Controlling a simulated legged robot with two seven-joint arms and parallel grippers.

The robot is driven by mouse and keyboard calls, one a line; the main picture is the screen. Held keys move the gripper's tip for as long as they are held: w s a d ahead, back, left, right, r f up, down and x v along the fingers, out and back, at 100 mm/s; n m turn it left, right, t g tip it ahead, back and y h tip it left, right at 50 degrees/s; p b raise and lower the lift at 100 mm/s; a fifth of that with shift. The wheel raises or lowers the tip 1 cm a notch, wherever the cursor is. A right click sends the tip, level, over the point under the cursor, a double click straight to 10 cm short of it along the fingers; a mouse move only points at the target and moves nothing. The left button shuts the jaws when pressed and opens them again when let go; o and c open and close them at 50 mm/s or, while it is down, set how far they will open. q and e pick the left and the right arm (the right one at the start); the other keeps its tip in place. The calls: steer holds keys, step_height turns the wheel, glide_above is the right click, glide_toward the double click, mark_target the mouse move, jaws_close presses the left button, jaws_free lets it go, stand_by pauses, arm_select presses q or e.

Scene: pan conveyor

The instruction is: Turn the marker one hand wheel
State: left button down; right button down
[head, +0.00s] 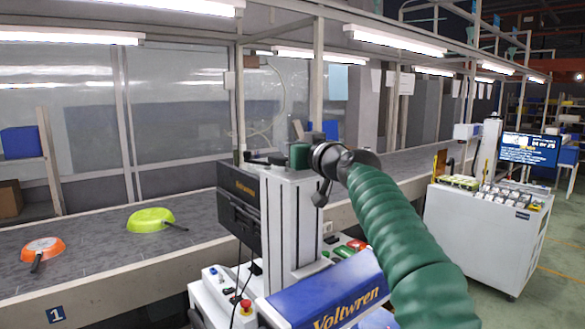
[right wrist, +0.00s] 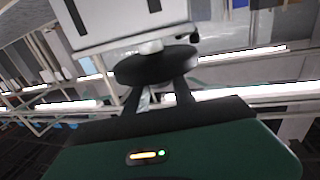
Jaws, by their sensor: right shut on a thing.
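Marker one is the white column machine (head: 290,225) with a black Voltwren unit on its side, standing in front of the conveyor. Its black hand wheel (right wrist: 155,66) is a round disc below a pale housing in the right wrist view. In the head view the wheel is small and hard to make out at the column top. My right gripper (right wrist: 160,90) is shut on the hand wheel, its two dark fingers reaching up to the disc. In the head view the green-sleeved right arm reaches to the column top. My left gripper is not in view.
A lime pan (head: 150,219) and an orange pan (head: 42,248) lie on the grey conveyor (head: 95,264). A blue Voltwren box (head: 335,290) and control buttons are at the machine's base. A white cabinet (head: 480,235) with a screen stands at right, with open floor beyond.

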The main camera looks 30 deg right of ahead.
steer(key=shift+d+n+y+b, duration=0.15)
steer(key=shift+n+y+b, duration=0.4)
steer(key=shift+y, duration=0.45)
steer(key=shift+r, duration=0.1)
steer(key=c, duration=1.1)
jaws_free()
steer(key=shift+w, duration=0.1)
steer(key=shift+o, duration=0.2)
steer(key=s+b, duration=0.8)
steer(key=s, duration=0.8)
steer(key=shift+s, duration=0.4)
